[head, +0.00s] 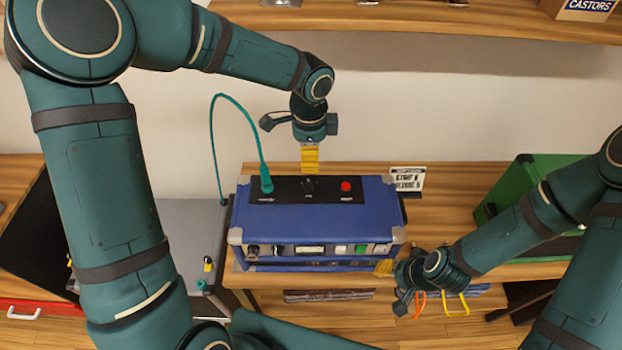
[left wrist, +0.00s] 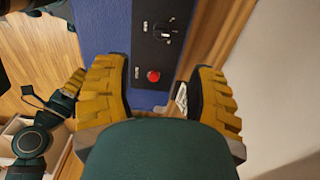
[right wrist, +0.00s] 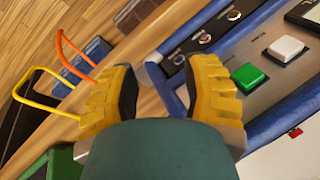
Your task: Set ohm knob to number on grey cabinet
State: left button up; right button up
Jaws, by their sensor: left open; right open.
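A blue amp box (head: 330,228) stands on the wooden bench. Its black top panel (head: 285,192) carries a dark knob (head: 308,185) and a red button (head: 345,186). The left wrist view shows the knob (left wrist: 165,32) and red button (left wrist: 153,76); their lettering is too small to read. My left gripper (head: 309,160) is open and empty, behind and above the panel, its fingers spread around the button's side of the picture. My right gripper (head: 384,267) is open and empty by the amp's front right corner. A grey cabinet (head: 180,225) stands left of the amp; I see no number on it.
A green cable (head: 214,135) arches from the amp's top to its left side. A small text card (head: 408,180) stands behind the amp's right end. A green case (head: 535,180) is at right. A shelf (head: 400,18) runs above. Orange (right wrist: 72,50) and yellow (right wrist: 35,88) handles are near my right gripper.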

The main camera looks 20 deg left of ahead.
aim_at(310, 183)
pick_arm(q)
notch_tip(310, 183, down, 11)
jog(key=shift+w+f+b, duration=0.1)
jog(key=shift+f+b, duration=0.05)
jog(key=shift+b, duration=0.3)
grip_shut()
